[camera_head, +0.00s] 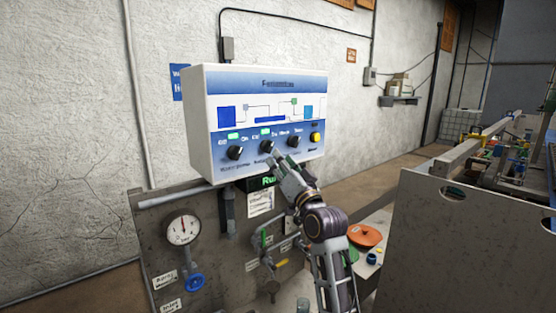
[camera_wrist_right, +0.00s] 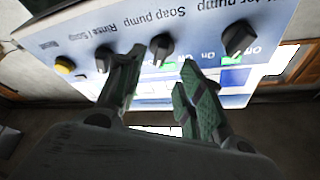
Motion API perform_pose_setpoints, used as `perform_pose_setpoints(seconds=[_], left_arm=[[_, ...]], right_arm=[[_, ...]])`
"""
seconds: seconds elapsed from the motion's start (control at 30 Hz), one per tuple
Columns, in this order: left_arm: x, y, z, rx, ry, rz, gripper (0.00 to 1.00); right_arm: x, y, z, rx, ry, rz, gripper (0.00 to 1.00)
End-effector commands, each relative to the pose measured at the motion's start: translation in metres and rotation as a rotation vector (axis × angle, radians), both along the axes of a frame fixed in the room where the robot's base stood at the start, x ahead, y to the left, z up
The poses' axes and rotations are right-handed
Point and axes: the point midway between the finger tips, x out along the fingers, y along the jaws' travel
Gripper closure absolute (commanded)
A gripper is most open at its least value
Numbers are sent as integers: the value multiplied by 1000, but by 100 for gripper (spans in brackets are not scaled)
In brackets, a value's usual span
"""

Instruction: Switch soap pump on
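The soap pump knob (camera_head: 267,147) is a black rotary knob, second from the left on the white and blue control box (camera_head: 200,115). A small green light (camera_head: 265,131) shows above it. My right gripper (camera_head: 279,160) is just below and in front of this knob, with its fingers pointing at the panel. In the right wrist view, where the panel appears upside down, the soap pump knob (camera_wrist_right: 161,47) lies between the spread fingertips of my right gripper (camera_wrist_right: 163,60). The fingers are open and hold nothing; I cannot tell whether they touch the knob. My left gripper is out of view.
The water pump knob (camera_head: 235,153), also with a green light above it, sits to the left. The rinse/soap knob (camera_head: 294,141) and a yellow button (camera_head: 315,137) sit to the right. A pressure gauge (camera_head: 183,228) and a blue valve wheel (camera_head: 195,282) are below.

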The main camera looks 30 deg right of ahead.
Motion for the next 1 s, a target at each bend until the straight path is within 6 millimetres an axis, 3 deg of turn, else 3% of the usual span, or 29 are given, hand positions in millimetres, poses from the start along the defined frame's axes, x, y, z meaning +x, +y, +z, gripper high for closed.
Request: perform_pose_setpoints(seconds=[0.53, 1.0], left_arm=[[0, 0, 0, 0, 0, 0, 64], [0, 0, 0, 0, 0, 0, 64]], right_arm=[[-39, 5, -14, 1, -1, 1, 62], [-46, 6, -16, 1, -2, 0, 62]])
